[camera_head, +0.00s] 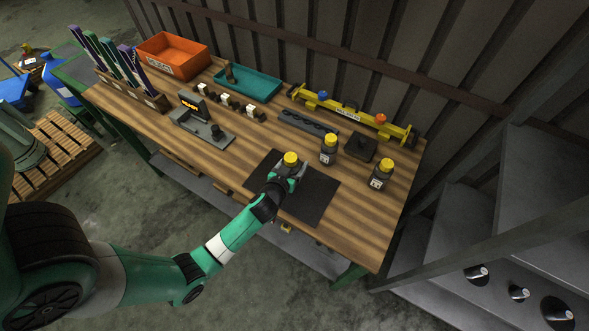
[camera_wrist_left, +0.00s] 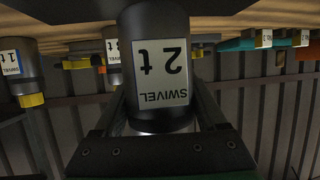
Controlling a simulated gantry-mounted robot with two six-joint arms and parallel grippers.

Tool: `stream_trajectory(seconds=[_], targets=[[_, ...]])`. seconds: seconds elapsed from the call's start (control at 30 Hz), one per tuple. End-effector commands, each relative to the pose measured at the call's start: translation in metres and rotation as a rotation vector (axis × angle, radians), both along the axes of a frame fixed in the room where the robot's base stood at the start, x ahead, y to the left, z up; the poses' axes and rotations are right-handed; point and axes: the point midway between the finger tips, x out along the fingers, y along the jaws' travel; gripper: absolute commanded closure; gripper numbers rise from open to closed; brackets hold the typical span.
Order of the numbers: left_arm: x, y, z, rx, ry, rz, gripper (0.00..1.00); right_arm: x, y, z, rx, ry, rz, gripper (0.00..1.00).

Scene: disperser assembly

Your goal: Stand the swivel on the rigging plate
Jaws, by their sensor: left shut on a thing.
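My left gripper (camera_head: 283,178) is shut on a dark grey swivel with a yellow cap (camera_head: 291,158). It holds the swivel over or on the black mat-like sheet (camera_head: 318,201); contact underneath is hidden. In the left wrist view, which is upside down, the held swivel's white label reads "SWIVEL 2 t" (camera_wrist_left: 161,72). It looks upright, like the swivels behind it. Two other yellow-capped swivels stand on the bench, one (camera_head: 328,151) just right of the gripper and one (camera_head: 381,177) farther right. I cannot tell for sure whether the black sheet is the rigging plate. My right gripper is out of view.
A dark square block with a knob (camera_head: 361,147) and a yellow beam (camera_head: 350,113) stand behind the swivels. A dark slotted bar (camera_head: 307,122), a grey scale-like device (camera_head: 203,127), a teal tray (camera_head: 247,84) and an orange bin (camera_head: 173,55) occupy the left and back. The bench front-left is clear.

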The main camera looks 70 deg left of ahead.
Motion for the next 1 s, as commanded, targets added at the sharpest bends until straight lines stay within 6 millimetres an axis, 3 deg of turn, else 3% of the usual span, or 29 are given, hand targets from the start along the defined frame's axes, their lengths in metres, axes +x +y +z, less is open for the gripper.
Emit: stream_trajectory(seconds=[0.2, 0.63, 0.67, 0.8, 1.0], targets=[[0.003, 0.003, -0.032, 0.002, -0.001, -0.001, 1.00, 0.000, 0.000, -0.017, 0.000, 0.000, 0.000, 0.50], [0.003, 0.003, -0.037, 0.002, -0.003, -0.001, 1.00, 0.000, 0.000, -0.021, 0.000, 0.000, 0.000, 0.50], [0.002, 0.003, -0.038, 0.000, 0.001, 0.001, 0.23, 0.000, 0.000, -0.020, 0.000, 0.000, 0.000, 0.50], [0.002, 0.003, -0.037, 0.000, 0.001, 0.001, 0.00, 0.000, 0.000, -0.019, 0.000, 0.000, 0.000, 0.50], [0.002, 0.002, -0.037, 0.000, 0.001, 0.001, 0.00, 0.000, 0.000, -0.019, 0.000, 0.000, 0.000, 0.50]])
